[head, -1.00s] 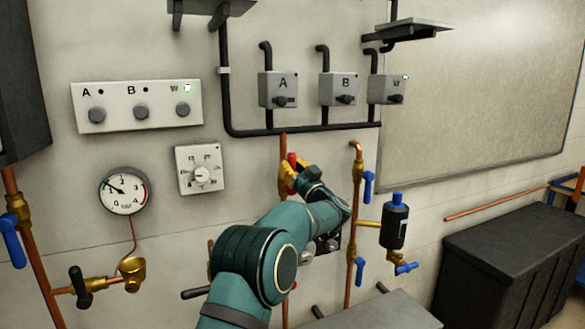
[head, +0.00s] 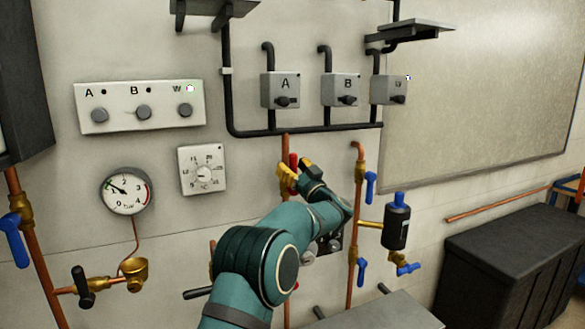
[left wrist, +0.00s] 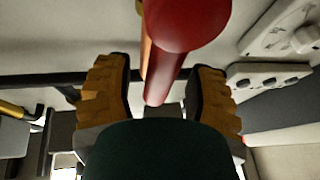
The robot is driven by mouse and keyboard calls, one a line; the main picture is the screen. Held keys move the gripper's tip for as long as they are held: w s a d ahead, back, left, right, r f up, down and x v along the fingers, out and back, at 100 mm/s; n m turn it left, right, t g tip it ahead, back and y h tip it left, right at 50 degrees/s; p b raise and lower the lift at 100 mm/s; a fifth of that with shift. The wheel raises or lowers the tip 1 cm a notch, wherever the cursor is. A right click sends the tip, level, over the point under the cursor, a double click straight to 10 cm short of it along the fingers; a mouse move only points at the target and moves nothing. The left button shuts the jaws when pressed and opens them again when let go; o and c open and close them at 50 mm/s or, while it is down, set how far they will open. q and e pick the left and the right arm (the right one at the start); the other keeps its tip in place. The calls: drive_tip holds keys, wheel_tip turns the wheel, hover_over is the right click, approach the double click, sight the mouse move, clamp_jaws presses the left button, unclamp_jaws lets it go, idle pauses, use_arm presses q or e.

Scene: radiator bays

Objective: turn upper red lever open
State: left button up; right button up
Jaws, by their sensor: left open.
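The upper red lever (head: 293,160) stands by the copper pipe under the black pipework in the head view. Only its upper part shows there; my left gripper hides the rest. My left gripper (head: 297,173) has its yellow fingertips on both sides of the lever. In the left wrist view, the red lever (left wrist: 178,45) runs down between the two open yellow fingers (left wrist: 160,98). Gaps show between the lever and each finger. My right gripper is not in view.
Grey boxes A (head: 281,90) and B (head: 341,89) sit above. A blue-handled valve (head: 370,187) and a dark bottle (head: 396,225) are to the right. A grey shelf (head: 375,312) lies below.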

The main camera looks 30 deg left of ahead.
use_arm(q)
drive_tip(key=v, duration=1.2)
drive_tip(key=shift+a, duration=0.1)
